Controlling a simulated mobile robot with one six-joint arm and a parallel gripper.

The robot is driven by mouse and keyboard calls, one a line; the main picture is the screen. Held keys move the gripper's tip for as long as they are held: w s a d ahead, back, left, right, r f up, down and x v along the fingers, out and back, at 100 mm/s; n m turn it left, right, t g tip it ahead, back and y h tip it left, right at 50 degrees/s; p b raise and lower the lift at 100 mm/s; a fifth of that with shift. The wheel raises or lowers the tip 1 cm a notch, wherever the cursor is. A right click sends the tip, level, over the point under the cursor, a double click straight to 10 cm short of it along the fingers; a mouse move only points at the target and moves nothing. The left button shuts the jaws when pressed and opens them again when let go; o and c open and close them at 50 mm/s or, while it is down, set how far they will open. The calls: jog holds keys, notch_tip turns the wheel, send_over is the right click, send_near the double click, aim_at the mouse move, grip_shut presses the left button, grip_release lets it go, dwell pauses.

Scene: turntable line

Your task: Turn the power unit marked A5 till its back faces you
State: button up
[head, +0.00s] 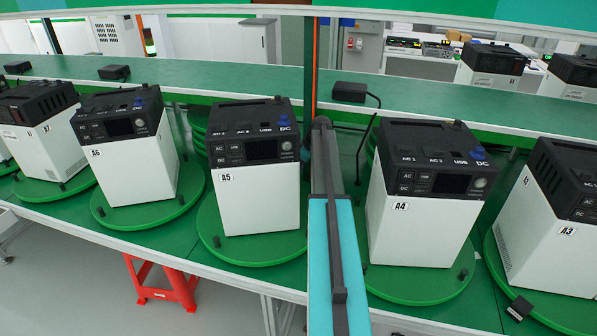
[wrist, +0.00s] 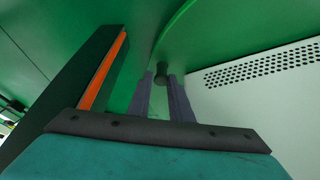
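The power unit marked A5 (head: 255,190) is a white box with a black top, standing on a round green turntable (head: 213,225) left of my arm. Its labelled front with screen and buttons faces me in the head view. Dark pegs stand on the turntable rim, one (head: 216,241) at the front left. My gripper (wrist: 161,84) shows in the wrist view with two grey fingers apart, and a dark peg (wrist: 163,74) lies at or just beyond their tips. A white panel with vent holes (wrist: 262,68) is right of it; which unit this is, I cannot tell. The fingers are not clear in the head view.
Unit A4 (head: 425,225) stands close right of my arm, A3 (head: 545,235) farther right, A6 (head: 135,165) left of A5. A dark post with an orange strip (wrist: 103,70) is left of my gripper. A red stool (head: 160,280) is below the table.

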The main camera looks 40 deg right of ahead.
jog(key=o, duration=0.3)
jog(key=shift+d, duration=0.1)
jog(key=shift+w, duration=0.1)
jog(key=shift+a, duration=0.2)
jog(key=shift+d+r, duration=0.1)
jog(key=shift+b+v, duration=1.75)
jog(key=shift+v, duration=5)
jog(key=shift+c, duration=0.3)
